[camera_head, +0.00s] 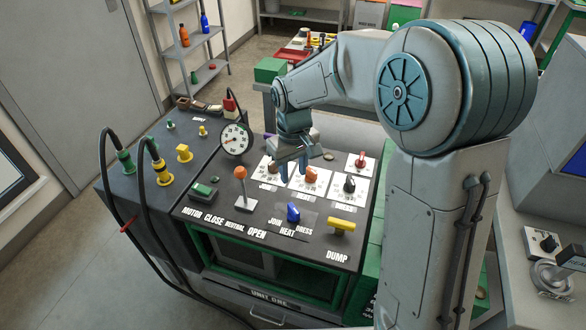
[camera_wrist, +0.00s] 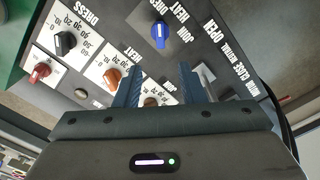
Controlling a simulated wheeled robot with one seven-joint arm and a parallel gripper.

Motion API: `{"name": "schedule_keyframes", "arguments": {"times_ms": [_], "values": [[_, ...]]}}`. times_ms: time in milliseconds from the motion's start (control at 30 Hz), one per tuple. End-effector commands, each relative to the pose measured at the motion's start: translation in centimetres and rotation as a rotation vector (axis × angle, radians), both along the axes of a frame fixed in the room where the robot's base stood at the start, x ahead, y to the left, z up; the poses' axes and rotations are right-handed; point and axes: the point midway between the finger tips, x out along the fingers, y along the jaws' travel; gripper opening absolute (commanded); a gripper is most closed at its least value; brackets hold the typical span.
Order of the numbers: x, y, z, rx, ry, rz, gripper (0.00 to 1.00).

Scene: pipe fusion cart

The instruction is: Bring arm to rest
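My arm reaches over the cart's dark control panel (camera_head: 262,226) in the head view. My gripper (camera_head: 292,176) points down over the panel's dials, with its two fingers apart and nothing seen held. In the wrist view my gripper (camera_wrist: 163,84) also shows spread fingers, with a brown knob (camera_wrist: 150,102) low between them. I cannot tell whether the fingers touch that knob. An orange knob (camera_head: 311,175) and a black knob (camera_head: 350,185) sit on white dials to the right. The gripper partly hides the leftmost dial in the head view.
An orange-topped lever (camera_head: 240,176), a blue knob (camera_head: 293,212) and a yellow handle (camera_head: 341,226) rise from the panel. Cables (camera_head: 108,165) loop along the left side. Open floor (camera_head: 66,258) lies left of the cart.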

Motion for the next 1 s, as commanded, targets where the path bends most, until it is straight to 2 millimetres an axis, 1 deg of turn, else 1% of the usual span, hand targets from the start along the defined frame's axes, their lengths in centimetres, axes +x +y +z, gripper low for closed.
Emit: {"name": "schedule_keyframes", "arguments": {"times_ms": [500,567,667,767,900,1000], "values": [[0.0,0.0,0.0,0.0,0.0,0.0,0.36],[-0.3,-0.4,0.4,-0.003,-0.007,-0.011,0.36],[-1.6,-2.0,1.8,-0.01,-0.032,-0.052,0.36],[-3.6,-4.2,3.5,-0.018,-0.066,-0.116,0.36],[-7.0,-7.1,5.5,-0.018,-0.114,-0.213,0.36],[-9.5,-8.9,6.4,-0.011,-0.145,-0.282,0.36]]}}
